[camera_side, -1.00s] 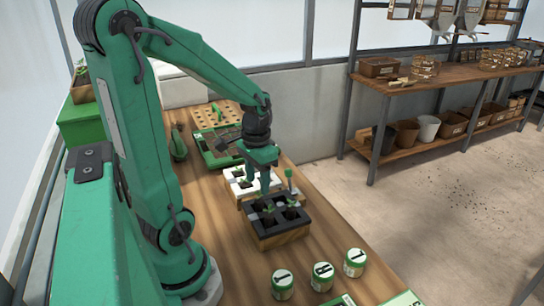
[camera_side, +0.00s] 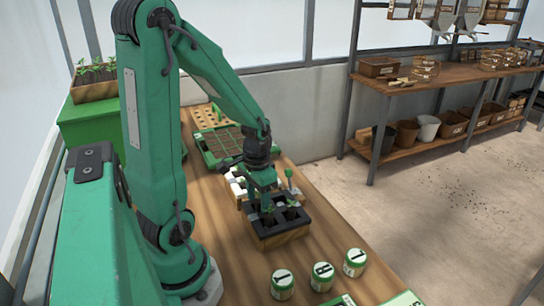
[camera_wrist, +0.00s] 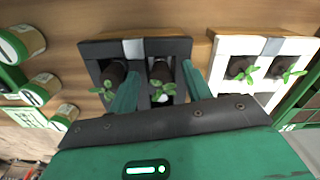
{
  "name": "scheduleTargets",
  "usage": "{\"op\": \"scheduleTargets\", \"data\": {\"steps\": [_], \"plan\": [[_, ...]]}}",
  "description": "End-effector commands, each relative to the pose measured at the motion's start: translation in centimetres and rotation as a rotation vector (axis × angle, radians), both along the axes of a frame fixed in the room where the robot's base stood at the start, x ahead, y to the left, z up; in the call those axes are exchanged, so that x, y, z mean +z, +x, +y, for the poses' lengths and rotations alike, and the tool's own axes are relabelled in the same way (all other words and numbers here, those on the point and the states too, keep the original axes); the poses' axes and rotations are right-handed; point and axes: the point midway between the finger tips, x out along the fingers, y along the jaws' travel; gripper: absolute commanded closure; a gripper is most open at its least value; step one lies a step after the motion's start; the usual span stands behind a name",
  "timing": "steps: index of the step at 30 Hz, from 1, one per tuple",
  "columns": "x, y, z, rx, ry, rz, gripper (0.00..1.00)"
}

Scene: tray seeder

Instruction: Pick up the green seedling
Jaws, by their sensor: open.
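The black holder (camera_wrist: 135,48) has two square cells, each with a dark soil plug and a green seedling. One seedling (camera_wrist: 163,92) shows between the two green fingers of my gripper (camera_wrist: 160,78) in the wrist view. The other seedling (camera_wrist: 103,90) is in the left cell, outside the fingers. My gripper is open, with a gap on each side of the seedling between the fingers. In the side view my gripper (camera_side: 266,204) is low over the black holder (camera_side: 282,238), and its fingers partly hide the seedlings.
A white holder (camera_wrist: 228,45) with two more seedlings stands beside the black one. Several labelled round tins (camera_side: 323,277) stand near the table's front. A green-framed tray (camera_side: 205,155) and a pegboard-like wooden block (camera_side: 208,115) lie behind.

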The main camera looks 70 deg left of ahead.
Motion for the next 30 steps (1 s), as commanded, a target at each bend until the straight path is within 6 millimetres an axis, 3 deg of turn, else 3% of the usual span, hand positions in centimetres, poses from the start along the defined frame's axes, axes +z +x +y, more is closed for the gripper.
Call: {"op": "scheduleTargets", "data": {"steps": [17, 24, 30], "plan": [[-0.20, -0.01, 0.00, 0.000, 0.000, 0.000, 0.51], [-0.20, 0.00, 0.00, 0.000, 0.000, -0.001, 0.98], [-0.20, 0.00, 0.00, 0.000, 0.000, -0.001, 0.98]]}}
